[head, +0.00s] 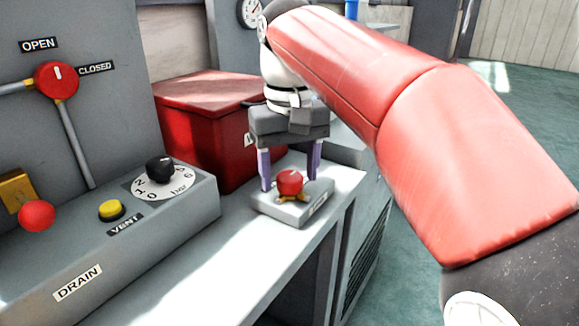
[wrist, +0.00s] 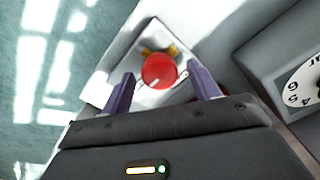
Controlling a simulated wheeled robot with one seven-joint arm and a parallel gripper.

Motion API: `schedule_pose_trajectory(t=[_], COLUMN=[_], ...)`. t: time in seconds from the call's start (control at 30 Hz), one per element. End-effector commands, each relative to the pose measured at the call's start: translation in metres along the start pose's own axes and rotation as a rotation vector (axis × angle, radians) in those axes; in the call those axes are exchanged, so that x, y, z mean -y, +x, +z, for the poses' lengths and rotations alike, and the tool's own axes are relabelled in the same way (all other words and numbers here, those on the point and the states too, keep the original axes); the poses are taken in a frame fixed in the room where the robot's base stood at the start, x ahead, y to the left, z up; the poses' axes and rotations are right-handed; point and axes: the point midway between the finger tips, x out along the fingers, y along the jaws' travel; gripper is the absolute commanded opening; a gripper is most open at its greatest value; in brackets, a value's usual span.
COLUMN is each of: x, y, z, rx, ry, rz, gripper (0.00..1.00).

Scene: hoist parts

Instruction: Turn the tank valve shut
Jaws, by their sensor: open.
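A round red knob (head: 290,179) sits on brass-coloured fittings on a small grey block (head: 291,211) near the bench's right edge. The block's label is too small to read, so I cannot confirm that this is the tank valve. My gripper (head: 290,184) points down over the knob, with one purple finger on each side. In the wrist view the knob (wrist: 159,70) lies between the open fingers, with gaps at both sides. Its white mark points to the lower left there. Another red valve (head: 56,80) is on the upright panel, near OPEN and CLOSED labels; its white mark points up.
A red box (head: 205,125) stands close behind and left of my gripper. A grey console at left carries a black dial knob (head: 160,168), a yellow VENT button (head: 111,210) and a red ball (head: 37,216) above the DRAIN label. The bench (head: 225,262) in front is clear.

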Motion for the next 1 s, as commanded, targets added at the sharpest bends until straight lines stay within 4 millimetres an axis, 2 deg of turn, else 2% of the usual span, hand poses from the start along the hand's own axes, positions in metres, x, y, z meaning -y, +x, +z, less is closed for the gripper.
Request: schedule_pose_trajectory(t=[0.17,0.4,0.6,0.77,1.0], x=[0.0,0.0,0.0,0.0,0.0], y=[-0.01,-0.048,-0.07,-0.077,-0.078], z=[-0.001,-0.002,-0.001,0.0,0.0], rx=[-0.002,-0.003,-0.001,-0.001,0.0], ry=[-0.001,-0.001,-0.001,0.0,0.0], rz=[0.0,-0.001,0.0,0.0,0.0], gripper=[0.61,0.61,0.61,0.61,0.61])
